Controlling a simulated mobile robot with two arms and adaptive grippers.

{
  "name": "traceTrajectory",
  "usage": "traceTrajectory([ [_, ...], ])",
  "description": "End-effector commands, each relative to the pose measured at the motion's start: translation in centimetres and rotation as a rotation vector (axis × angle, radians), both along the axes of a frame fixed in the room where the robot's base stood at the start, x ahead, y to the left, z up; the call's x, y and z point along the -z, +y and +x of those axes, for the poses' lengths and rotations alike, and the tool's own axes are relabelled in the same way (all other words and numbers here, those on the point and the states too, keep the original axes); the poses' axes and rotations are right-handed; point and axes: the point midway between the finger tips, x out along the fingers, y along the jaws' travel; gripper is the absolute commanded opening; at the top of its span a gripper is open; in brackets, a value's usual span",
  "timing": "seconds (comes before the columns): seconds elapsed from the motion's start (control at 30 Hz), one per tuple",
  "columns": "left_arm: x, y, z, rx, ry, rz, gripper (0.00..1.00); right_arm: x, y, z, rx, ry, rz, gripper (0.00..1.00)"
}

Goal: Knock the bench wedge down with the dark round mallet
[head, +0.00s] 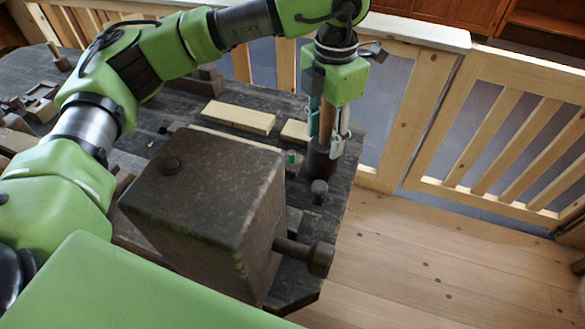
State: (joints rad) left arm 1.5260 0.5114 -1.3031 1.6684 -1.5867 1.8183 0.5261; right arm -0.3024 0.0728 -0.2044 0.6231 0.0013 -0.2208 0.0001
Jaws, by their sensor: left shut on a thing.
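My left gripper (341,143) points down over the right end of the dark workbench (240,88). It is shut on the wooden handle of the dark round mallet (320,160). The handle stands about upright between the fingers, with the dark cylindrical head at the bottom. I cannot tell whether the head touches the bench. A small dark peg with a rounded top (319,188) stands just in front of the mallet head, near the bench edge. I cannot tell whether it is the bench wedge; no other wedge shows clearly. My right gripper is not in view.
A big dark block (205,185) with a knobbed handle (320,258) stands in front, hiding part of the bench. Pale wood strips (239,117) and a small green piece (291,157) lie behind it. A wooden railing (405,105) stands beyond; the floor at right is clear.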

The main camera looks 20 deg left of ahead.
Motion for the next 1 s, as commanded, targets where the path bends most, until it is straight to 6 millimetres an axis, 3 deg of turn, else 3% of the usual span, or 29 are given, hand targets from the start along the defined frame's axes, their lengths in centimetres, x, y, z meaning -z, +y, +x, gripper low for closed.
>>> traceTrajectory([
  [0.23,-0.5,0.0,0.0,-0.001,0.0,0.001,0.06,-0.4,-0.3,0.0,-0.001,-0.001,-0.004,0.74],
  [0.53,-3.4,0.0,0.0,-0.001,-0.001,0.001,0.06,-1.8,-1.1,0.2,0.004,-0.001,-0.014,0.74],
  [1.0,-3.4,0.0,0.0,0.0,-0.001,0.001,0.06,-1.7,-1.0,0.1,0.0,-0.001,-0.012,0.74],
])
